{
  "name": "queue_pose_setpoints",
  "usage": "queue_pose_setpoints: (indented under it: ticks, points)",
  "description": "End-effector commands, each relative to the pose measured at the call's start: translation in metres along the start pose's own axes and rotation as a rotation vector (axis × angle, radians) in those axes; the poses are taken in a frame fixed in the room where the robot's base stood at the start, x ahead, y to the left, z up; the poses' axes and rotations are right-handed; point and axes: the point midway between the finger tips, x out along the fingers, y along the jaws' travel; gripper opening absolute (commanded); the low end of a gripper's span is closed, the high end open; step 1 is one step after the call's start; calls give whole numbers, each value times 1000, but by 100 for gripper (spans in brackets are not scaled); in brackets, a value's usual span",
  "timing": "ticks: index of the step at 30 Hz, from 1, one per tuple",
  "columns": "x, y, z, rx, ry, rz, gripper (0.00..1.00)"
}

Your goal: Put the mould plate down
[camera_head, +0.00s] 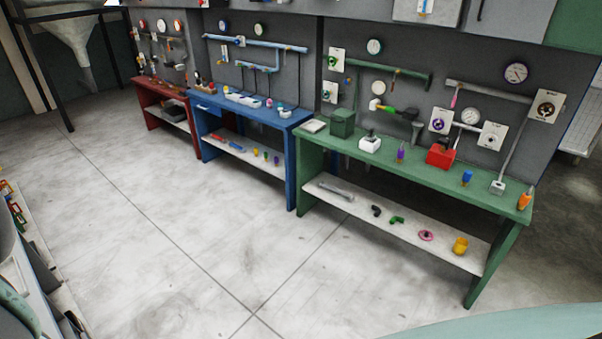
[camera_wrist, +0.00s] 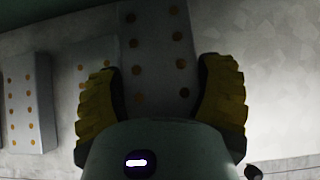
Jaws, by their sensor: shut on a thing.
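In the wrist view the mould plate (camera_wrist: 157,65) is a grey slab with two columns of copper-coloured dots. My gripper (camera_wrist: 160,80) has yellow ribbed fingers, one on each side of the plate, and is shut on it. The plate's lower end is hidden behind the gripper body. Two similar dotted plates, one at the far left (camera_wrist: 30,100) and one just left of the held plate (camera_wrist: 93,65), lie on a pale surface. I cannot tell how far the held plate is above that surface. The head view shows neither my gripper nor the held plate.
In the head view a green bench (camera_head: 400,165), a blue bench (camera_head: 250,128) and a red bench (camera_head: 155,92) stand along the wall, with small parts on tops and lower shelves. A cluttered pale surface (camera_head: 35,275) is at the left edge. The concrete floor (camera_head: 170,200) between is clear.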

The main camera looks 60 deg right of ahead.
Motion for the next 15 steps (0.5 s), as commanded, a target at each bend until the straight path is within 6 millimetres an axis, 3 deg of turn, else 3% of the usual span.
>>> queue_pose_setpoints:
  ticks: [15]
  points:
    - [8, -55, 9, 3, -1, -7, 28]
